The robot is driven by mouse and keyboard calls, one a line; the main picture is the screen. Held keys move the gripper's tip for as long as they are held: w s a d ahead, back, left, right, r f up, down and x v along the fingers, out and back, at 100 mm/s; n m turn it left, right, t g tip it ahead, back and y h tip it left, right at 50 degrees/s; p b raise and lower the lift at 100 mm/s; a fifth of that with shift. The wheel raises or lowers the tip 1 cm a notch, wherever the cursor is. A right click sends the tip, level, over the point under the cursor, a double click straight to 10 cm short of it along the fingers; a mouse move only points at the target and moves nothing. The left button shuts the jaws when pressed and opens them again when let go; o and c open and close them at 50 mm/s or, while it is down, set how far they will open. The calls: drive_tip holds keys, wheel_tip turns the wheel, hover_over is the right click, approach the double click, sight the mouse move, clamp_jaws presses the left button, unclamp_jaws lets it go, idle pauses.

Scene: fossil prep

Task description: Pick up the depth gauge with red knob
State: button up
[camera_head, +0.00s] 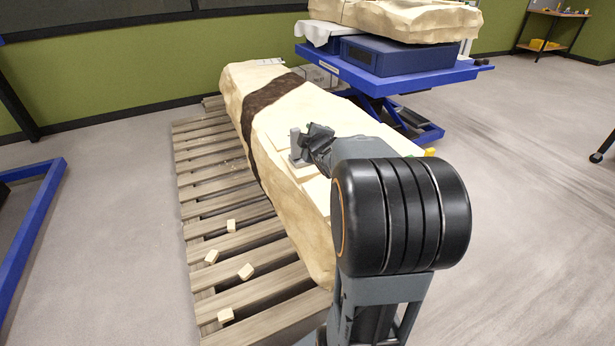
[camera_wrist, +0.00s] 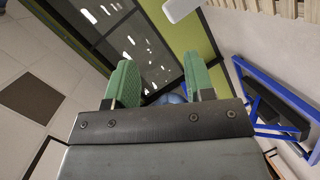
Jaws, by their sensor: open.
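I cannot make out a depth gauge or a red knob in either view; my arm hides part of the block's near right side. In the wrist view my gripper (camera_wrist: 160,80) is open, with its two green fingers spread apart and nothing between them. Beyond the fingers are a dark window, a green wall and ceiling panels. In the head view my arm reaches over a long cream plaster block (camera_head: 275,130) with a dark brown band. The end of my arm is above the block's top, but its fingers are not clear there.
The block lies on a slatted wooden pallet (camera_head: 205,190) with several small wood pieces on it. Behind stands a blue lift table (camera_head: 455,75) bearing a dark blue case (camera_head: 385,56) and another cream block (camera_head: 420,20). A blue frame (camera_head: 40,215) is at left.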

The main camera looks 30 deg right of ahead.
drive_tip(key=d+f+n+t+b, duration=0.1)
drive_tip(key=d+f+n+b, duration=0.1)
drive_tip(key=f, duration=0.1)
drive_tip(key=d+f+n+t+y+b, duration=0.1)
drive_tip(key=d+f+n+b, duration=0.1)
drive_tip(key=f, duration=0.1)
drive_tip(key=w+d+f+n+t+b, duration=0.1)
drive_tip(key=d+f+n+b, duration=0.1)
drive_tip(key=f, duration=0.1)
drive_tip(key=shift+w+d+t+y+b, duration=0.1)
drive_tip(key=shift+d+t+y+b, duration=0.1)
drive_tip(key=shift+t+y+b, duration=0.15)
drive_tip(key=w, duration=0.2)
drive_tip(key=w+d+b, duration=0.1)
drive_tip(key=w, duration=0.5)
drive_tip(key=shift+w+d+f, duration=0.1)
drive_tip(key=shift+w+d, duration=0.05)
drive_tip(key=shift+w+d+b, duration=0.15)
drive_tip(key=shift+w+b, duration=0.3)
drive_tip(key=shift+w, duration=0.9)
drive_tip(key=shift+w+d+b, duration=0.1)
drive_tip(key=shift+w+b, duration=0.35)
drive_tip(key=shift+w, duration=0.85)
clamp_jaws()
